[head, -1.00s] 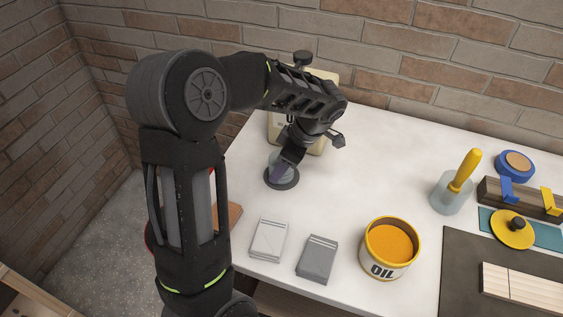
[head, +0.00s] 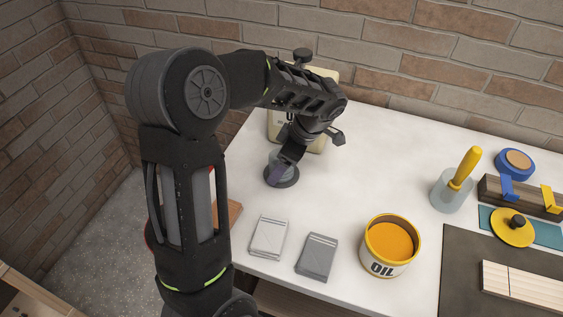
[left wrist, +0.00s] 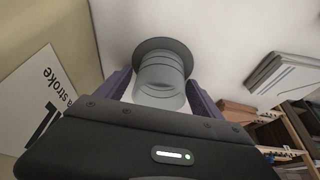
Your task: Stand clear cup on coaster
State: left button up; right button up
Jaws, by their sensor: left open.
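The clear cup (left wrist: 160,82) is between the two purple fingers of my left gripper (left wrist: 160,96), with a gap showing on each side. The gripper is open around the cup. The cup's far end meets the dark round coaster (left wrist: 150,43), and it appears to stand upright on it. In the head view, the coaster (head: 286,182) lies on the white table, and the cup (head: 273,158) is mostly hidden behind my left gripper (head: 277,173). My right gripper is not in view.
A beige canister (head: 318,146) stands close behind my left gripper. Two flat boxes, white (head: 269,238) and grey (head: 316,257), lie in front. An oil tin (head: 390,245) and a clear container (head: 451,194) with a yellow-handled tool stand right. The middle of the table is clear.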

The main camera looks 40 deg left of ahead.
pick_arm(q)
jog(key=shift+w+d+r, duration=0.1)
jog(key=shift+d+r, duration=0.05)
jog(key=shift+r, duration=0.3)
jog(key=p+v, duration=0.1)
jog(key=v, duration=1)
jog(key=shift+d, duration=0.1)
